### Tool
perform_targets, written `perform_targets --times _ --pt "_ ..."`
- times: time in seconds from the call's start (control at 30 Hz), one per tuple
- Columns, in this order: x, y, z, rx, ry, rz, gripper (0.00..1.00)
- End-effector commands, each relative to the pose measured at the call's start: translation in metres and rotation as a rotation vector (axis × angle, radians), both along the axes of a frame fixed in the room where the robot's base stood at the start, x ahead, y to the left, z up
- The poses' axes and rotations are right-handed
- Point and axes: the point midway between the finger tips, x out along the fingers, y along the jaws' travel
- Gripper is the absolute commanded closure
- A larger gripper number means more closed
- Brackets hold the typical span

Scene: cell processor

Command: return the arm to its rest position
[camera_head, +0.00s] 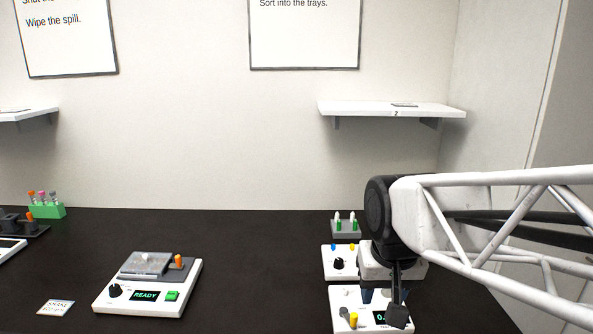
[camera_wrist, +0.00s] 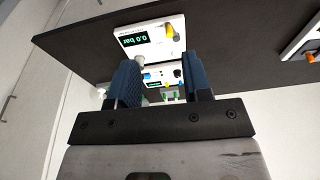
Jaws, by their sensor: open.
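My gripper (camera_head: 383,296) hangs at the right of the dark bench in the head view, in front of and partly over the white instruments there. In the wrist view its two blue-padded fingers (camera_wrist: 161,82) are apart with nothing held between them. My arm reaches in from the right edge of the head view. A white pressure unit (camera_head: 342,298) with a green display and a yellow-tipped lever is partly hidden by the gripper. In the wrist view the same unit (camera_wrist: 128,50) reads 0.0 bar.
A white box (camera_head: 329,263) with a black knob and a grey tube rack (camera_head: 346,235) stand behind the unit. A white device (camera_head: 105,307) reading READY sits left of centre, beside a card (camera_head: 56,307). A green tube rack (camera_head: 47,211) is far left. The bench (camera_head: 255,255) between is clear.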

Motion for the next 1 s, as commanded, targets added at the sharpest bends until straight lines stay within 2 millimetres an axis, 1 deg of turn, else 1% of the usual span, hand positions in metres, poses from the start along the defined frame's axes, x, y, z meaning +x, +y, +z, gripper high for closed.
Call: perform_targets --times 0.03,0.2,0.4,0.6,1.0 --pt "-0.013 -0.007 -0.003 -0.002 -0.007 -0.005 0.55" --pt "-0.049 -0.024 -0.015 -0.009 -0.021 -0.006 0.55" --pt "-0.079 -0.036 -0.027 -0.018 -0.034 -0.007 0.55" --pt "-0.092 -0.041 -0.034 -0.021 -0.039 -0.007 0.55" --pt "-0.093 -0.041 -0.034 -0.022 -0.039 -0.006 0.55"
